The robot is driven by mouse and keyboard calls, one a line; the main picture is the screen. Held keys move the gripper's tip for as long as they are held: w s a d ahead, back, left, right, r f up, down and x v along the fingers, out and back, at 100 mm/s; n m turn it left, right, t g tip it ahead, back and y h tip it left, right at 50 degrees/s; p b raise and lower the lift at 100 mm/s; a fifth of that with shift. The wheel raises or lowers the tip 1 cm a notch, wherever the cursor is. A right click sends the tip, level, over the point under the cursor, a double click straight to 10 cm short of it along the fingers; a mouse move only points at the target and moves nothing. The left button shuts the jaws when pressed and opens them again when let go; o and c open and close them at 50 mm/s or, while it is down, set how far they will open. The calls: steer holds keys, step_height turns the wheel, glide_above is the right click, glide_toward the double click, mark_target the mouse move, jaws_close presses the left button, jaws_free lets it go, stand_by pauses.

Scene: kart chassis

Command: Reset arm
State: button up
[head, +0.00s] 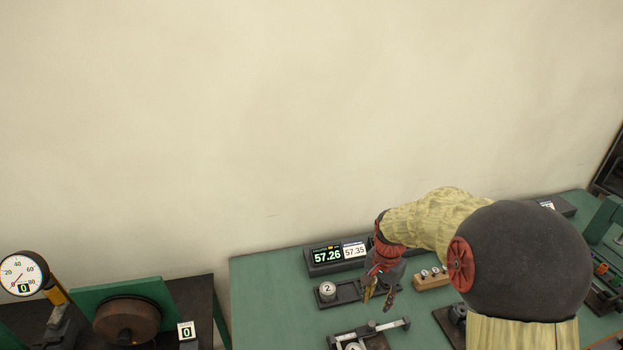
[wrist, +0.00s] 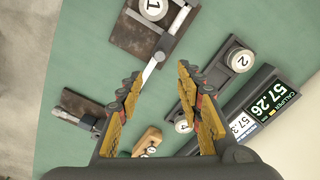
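My gripper (head: 378,292) hangs above the green bench (head: 270,297), with my arm reaching in from the right in the head view. In the wrist view my gripper (wrist: 159,77) has its two fingers spread wide apart, with nothing between the tips. Below it is a caliper (head: 381,330) by a dark plate; in the wrist view the caliper (wrist: 164,50) lies beyond the fingertips, beside a round part marked 1 (wrist: 153,8). A part marked 2 (head: 327,290) sits on a dark tray, and it also shows in the wrist view (wrist: 240,60).
A caliper display (head: 327,255) reading 57.26 stands at the bench's back, beside a 57.35 card (head: 354,250). A wooden block with small numbered pieces (head: 433,278) is right of the gripper. A dial gauge (head: 22,274) and brown drum (head: 127,318) stand at far left.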

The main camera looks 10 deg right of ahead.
steer(key=s+a+r+n+t+b, duration=0.2)
steer(key=s+a+r+n, duration=0.3)
steer(key=s, duration=0.5)
steer(key=s+a+r+n+t+b, duration=0.3)
steer(key=s+a+r+n+b, duration=0.2)
steer(key=s+r, duration=0.5)
steer(key=shift+a+n+t, duration=0.3)
steer(key=shift+a+n, duration=0.1)
steer(key=shift+r, duration=0.15)
